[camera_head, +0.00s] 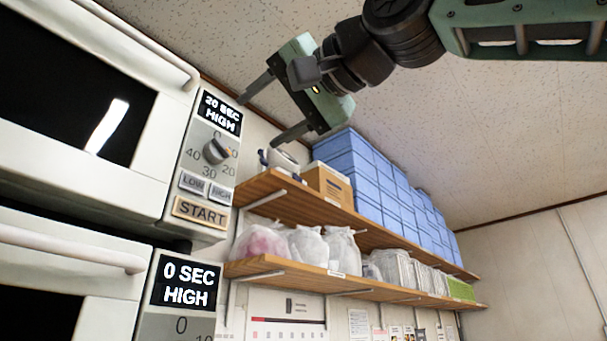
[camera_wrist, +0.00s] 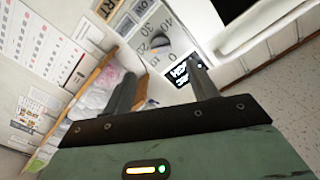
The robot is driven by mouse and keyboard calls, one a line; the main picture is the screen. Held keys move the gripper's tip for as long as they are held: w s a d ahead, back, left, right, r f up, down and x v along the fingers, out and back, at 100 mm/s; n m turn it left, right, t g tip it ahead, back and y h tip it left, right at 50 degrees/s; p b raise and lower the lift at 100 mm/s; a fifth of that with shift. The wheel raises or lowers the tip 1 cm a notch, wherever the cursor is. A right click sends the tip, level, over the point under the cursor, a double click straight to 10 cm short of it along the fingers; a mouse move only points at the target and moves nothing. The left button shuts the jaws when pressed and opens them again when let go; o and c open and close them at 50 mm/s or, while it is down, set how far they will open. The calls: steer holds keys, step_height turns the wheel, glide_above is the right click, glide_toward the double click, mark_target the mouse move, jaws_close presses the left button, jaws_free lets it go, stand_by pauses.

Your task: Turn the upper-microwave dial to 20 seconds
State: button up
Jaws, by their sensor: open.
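The upper microwave (camera_head: 125,150) is at the left in the head view. Its display (camera_head: 220,112) reads 20 SEC HIGH. Below the display is the round grey dial (camera_head: 215,151), with its numbers around it. My gripper (camera_head: 257,112) is open and empty, to the upper right of the dial and apart from it. In the wrist view the dial (camera_wrist: 160,41) shows beyond the two spread fingers of my gripper (camera_wrist: 162,85), with the display (camera_wrist: 181,72) partly hidden behind a finger.
A lower microwave (camera_head: 75,270) reads 0 SEC HIGH. The upper microwave's handle (camera_head: 150,45) juts out. The space under the ceiling is free.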

steer(key=b+v, duration=0.1)
steer(key=v, duration=0.5)
steer(key=shift+s+d, duration=0.2)
steer(key=shift+d, duration=0.1)
steer(key=w+a+f+n+g+h+p, duration=0.1)
steer(key=w+a+f+g+h, duration=0.15)
steer(key=f, duration=0.65)
steer(key=w+a+f+g+h+p, duration=0.15)
steer(key=w+f, duration=0.25)
steer(key=f, duration=0.6)
step_height(320, 180, down, 18)
steer(key=d+n+g+h, duration=0.1)
steer(key=d+g+h, duration=0.1)
steer(key=h, duration=0.1)
steer(key=s+d+f+g+h+p, duration=0.1)
steer(key=s+d+f, duration=0.3)
steer(key=f, duration=0.4)
steer(key=s+d+f+n+g+h, duration=0.1)
steer(key=s+d+f+g+h, duration=0.2)
steer(key=d+f, duration=0.4)
steer(key=s+d+f+g+h+p, duration=0.1)
steer(key=s+d+f, duration=0.4)
steer(key=f, duration=0.5)
steer(key=shift+d+f+n+g+h+p, duration=0.3)
steer(key=shift+d+f+n+g+h, duration=0.1)
steer(key=shift+h, duration=0.1)
steer(key=shift+r, duration=0.1)
